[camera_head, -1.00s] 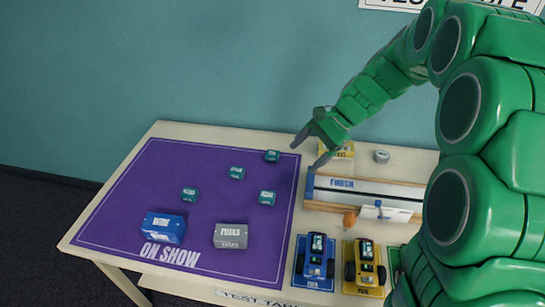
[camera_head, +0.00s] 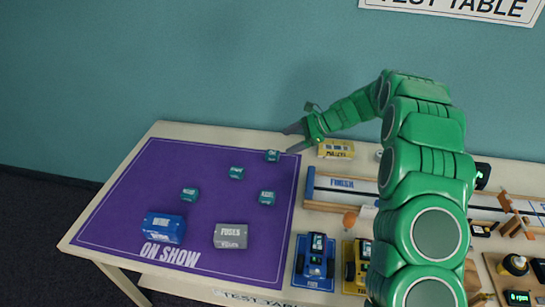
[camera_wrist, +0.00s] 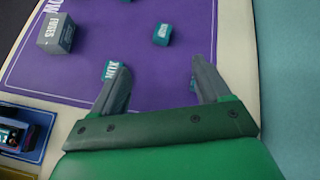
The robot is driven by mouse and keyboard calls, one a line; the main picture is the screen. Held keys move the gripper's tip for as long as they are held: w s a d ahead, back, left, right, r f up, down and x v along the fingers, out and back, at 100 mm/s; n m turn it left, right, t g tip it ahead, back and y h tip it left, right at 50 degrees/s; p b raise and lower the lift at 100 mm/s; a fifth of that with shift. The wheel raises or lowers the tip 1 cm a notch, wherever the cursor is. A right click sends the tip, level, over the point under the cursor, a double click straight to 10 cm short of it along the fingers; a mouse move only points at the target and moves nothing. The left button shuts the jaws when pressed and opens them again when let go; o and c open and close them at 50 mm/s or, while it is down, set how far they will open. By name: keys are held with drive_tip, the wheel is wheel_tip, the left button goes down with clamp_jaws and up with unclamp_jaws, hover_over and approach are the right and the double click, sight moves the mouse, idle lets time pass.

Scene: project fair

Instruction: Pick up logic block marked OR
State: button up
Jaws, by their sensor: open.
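Several small teal logic blocks lie on the purple mat (camera_head: 215,210): one at the back right (camera_head: 272,156), one in the middle (camera_head: 237,173), one at the right (camera_head: 267,198) and one at the left (camera_head: 190,194). Their labels are too small to read in the head view, so I cannot tell which is OR. My gripper (camera_head: 290,139) is open and empty, near the back-right block. In the wrist view, the fingers (camera_wrist: 155,76) are spread. A block (camera_wrist: 112,68) with lettering like MUX is partly behind the left finger; another (camera_wrist: 162,34) lies farther out.
A blue box (camera_head: 164,227) and a grey FUSES box (camera_head: 231,236) stand at the mat's front. A yellow box (camera_head: 335,149), the FINISH track (camera_head: 340,185) and a blue toy car (camera_head: 315,262) are to the right. The mat between the blocks is clear.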

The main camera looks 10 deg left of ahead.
sight(273, 153)
drive_tip(key=w+f+m, duration=0.1)
drive_tip(key=w+f, duration=0.2)
drive_tip(key=f, duration=0.1)
drive_tip(key=w+a+f+m+t+y, duration=0.1)
drive_tip(key=w+f+m, duration=0.1)
drive_tip(key=w+f, duration=0.2)
drive_tip(key=w+f+m+t+y, duration=0.1)
drive_tip(key=w+f+m, duration=0.1)
drive_tip(key=f, duration=0.4)
drive_tip(key=shift+w+a, duration=0.3)
drive_tip(key=shift+w, duration=0.5)
drive_tip(key=shift+y, duration=0.3)
drive_tip(key=shift+x, duration=3.85)
drive_tip(key=shift+s, duration=0.2)
drive_tip(key=c, duration=1.1)
drive_tip(key=shift+o, duration=0.2)
